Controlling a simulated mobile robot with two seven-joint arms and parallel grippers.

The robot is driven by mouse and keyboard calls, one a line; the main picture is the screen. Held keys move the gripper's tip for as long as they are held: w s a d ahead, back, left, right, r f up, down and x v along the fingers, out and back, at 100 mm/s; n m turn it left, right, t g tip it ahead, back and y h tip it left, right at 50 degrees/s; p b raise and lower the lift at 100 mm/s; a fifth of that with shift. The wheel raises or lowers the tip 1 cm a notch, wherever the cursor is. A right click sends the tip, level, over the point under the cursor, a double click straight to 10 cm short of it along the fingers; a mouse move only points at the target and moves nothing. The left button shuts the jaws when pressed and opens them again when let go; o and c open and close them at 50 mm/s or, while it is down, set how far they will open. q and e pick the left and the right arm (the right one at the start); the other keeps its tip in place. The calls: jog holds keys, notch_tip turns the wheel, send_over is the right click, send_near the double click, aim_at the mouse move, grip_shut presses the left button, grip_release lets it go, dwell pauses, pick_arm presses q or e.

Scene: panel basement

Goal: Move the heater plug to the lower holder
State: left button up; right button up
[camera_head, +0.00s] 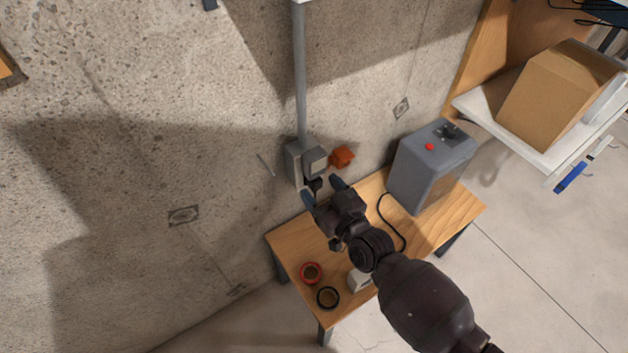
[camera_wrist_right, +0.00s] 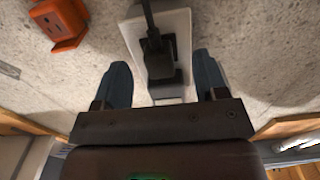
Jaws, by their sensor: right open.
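The black heater plug (camera_wrist_right: 158,58) sits at a pale grey socket box on the wall, with its cord running off the top of the right wrist view. The socket box (camera_head: 295,163) hangs at the foot of a grey conduit in the head view, where the plug (camera_head: 314,185) shows as a small dark shape. My right gripper (camera_head: 322,191) is open, its blue-grey fingers on either side of the plug, with gaps visible in the wrist view (camera_wrist_right: 162,75). An orange slotted socket (camera_head: 341,157) is beside the box; it also shows in the wrist view (camera_wrist_right: 60,22). I cannot tell which part is the lower holder.
A wooden table (camera_head: 455,213) stands below, bearing a grey metal box (camera_head: 425,172), a red ring (camera_head: 311,273), a black ring (camera_head: 328,298) and a black cable (camera_head: 401,233). A white shelf (camera_head: 478,108) with a cardboard box (camera_head: 556,92) is at right.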

aim_at(319, 187)
jog(key=shift+x, duration=0.95)
pick_arm(q)
jog(key=shift+r, duration=0.2)
dwell(0.6)
pick_arm(e)
jog(key=shift+c, duration=0.5)
jog(key=c, duration=1.1)
pick_arm(q)
jog(key=shift+w+r+t+p, duration=0.25)
jog(key=shift+w+r+p, duration=0.1)
jog(key=shift+r+p, duration=0.3)
jog(key=shift+w+r+t+p, duration=0.25)
jog(key=shift+w+r+p, duration=0.15)
jog(key=shift+r, duration=0.35)
pick_arm(e)
jog(key=shift+v, duration=2.9)
jog(key=shift+d, duration=0.1)
